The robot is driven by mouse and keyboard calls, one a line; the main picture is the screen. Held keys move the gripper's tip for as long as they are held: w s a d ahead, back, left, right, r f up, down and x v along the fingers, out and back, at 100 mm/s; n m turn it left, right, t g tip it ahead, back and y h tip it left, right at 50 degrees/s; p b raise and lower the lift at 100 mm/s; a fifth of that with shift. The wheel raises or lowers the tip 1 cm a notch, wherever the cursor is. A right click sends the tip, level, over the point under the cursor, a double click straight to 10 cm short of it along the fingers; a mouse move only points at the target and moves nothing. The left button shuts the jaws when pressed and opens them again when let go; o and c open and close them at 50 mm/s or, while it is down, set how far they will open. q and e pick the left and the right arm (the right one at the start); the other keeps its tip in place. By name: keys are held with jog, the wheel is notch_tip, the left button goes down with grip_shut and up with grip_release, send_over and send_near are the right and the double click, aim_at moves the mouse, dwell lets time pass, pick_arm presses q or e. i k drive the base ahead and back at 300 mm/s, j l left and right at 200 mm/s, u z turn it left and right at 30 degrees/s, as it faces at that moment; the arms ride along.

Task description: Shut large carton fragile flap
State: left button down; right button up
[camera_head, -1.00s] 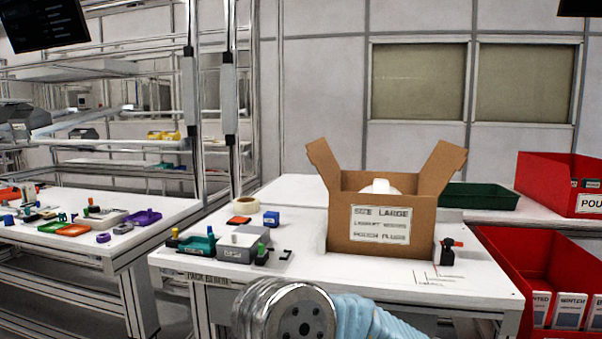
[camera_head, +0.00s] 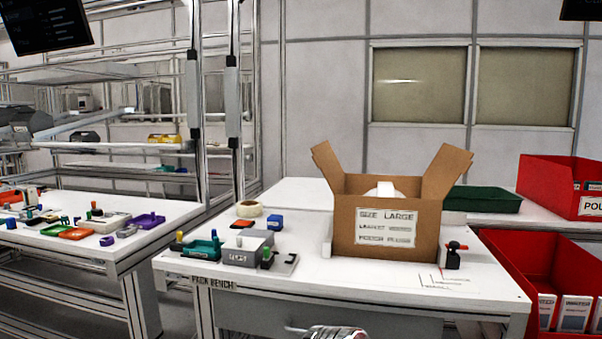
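A brown cardboard carton (camera_head: 348,228) stands on the white pack bench, its front label reading "SIZE LARGE". Its left flap (camera_head: 326,163) and right flap (camera_head: 447,172) stand up and lean outward, so the top is open. A white object (camera_head: 384,188) shows inside. No flap marked fragile can be read. A small metallic rounded part (camera_head: 333,332), which looks like a piece of my own arm, shows at the bottom edge. Neither of my grippers is in view.
Left of the carton on the bench (camera_head: 330,275) are a grey box (camera_head: 243,254), a teal tray, a tape roll (camera_head: 249,209) and a blue block. A small black-and-red tool (camera_head: 453,256) stands right of the carton. Red bins (camera_head: 522,268) and a green tray (camera_head: 484,199) are at right.

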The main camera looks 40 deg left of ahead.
aim_at(325, 157)
jog(key=k+j, duration=0.3)
jog(key=j, duration=0.2)
jog(key=k+j, duration=0.3)
jog(key=j, duration=0.15)
jog(key=k+j, duration=0.3)
jog(key=j, duration=0.2)
